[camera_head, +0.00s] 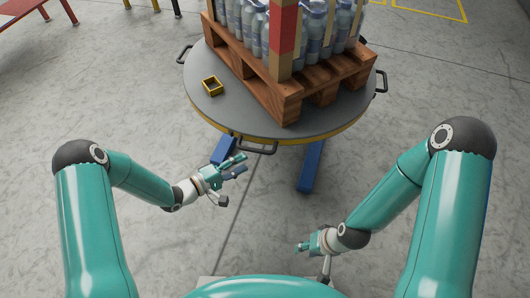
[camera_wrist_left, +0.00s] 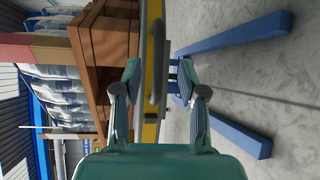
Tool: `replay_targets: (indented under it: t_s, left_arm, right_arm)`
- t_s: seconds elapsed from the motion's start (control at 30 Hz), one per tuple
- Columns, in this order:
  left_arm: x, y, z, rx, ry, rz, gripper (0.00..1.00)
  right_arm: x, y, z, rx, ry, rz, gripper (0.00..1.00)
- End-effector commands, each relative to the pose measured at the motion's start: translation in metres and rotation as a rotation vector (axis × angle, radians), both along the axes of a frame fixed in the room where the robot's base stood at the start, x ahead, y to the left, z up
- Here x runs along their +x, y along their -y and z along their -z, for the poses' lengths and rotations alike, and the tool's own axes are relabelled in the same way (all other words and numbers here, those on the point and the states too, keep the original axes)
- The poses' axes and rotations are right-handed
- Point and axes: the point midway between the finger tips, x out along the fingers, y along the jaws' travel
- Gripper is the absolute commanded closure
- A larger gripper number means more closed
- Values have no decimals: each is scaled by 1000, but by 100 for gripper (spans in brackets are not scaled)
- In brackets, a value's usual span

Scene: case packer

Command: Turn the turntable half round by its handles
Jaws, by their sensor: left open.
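The turntable (camera_head: 222,110) is a round grey disc with a yellow edge. Its dark handles show at the front (camera_head: 258,149), the left (camera_head: 184,54) and the right (camera_head: 381,82). My left gripper (camera_head: 242,164) is open and empty, just left of and below the front handle, apart from it in the head view. In the left wrist view, a dark handle (camera_wrist_left: 155,65) on the turntable's rim appears between my open fingers (camera_wrist_left: 158,75). My right gripper (camera_head: 301,246) hangs low near my base, well away from the turntable; its jaw opening is unclear.
A wooden pallet (camera_head: 290,105) with wrapped bottles (camera_head: 315,30) and a red-and-tan post (camera_head: 283,45) stands on the turntable. Blue legs (camera_head: 310,167) stick out below.

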Motion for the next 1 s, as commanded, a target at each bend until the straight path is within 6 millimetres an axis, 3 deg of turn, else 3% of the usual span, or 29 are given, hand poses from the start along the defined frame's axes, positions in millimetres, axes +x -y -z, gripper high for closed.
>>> replay_targets:
  t_s: [0.2, 0.4, 0.87, 1.0]
  left_arm:
    - [27, 40, 8, 1, 2, 4, 59]
    - [45, 63, 12, 2, 0, 2, 59]
    - [54, 74, 13, 1, -1, 0, 59]
    - [54, 75, 13, 1, -1, 1, 79]
  right_arm:
    - [0, 0, 8, 0, 0, 0, 60]
    - [0, 0, 12, 0, 0, 0, 60]
    - [0, 0, 14, 0, 0, 0, 60]
    - [0, 0, 14, 0, 0, 0, 60]
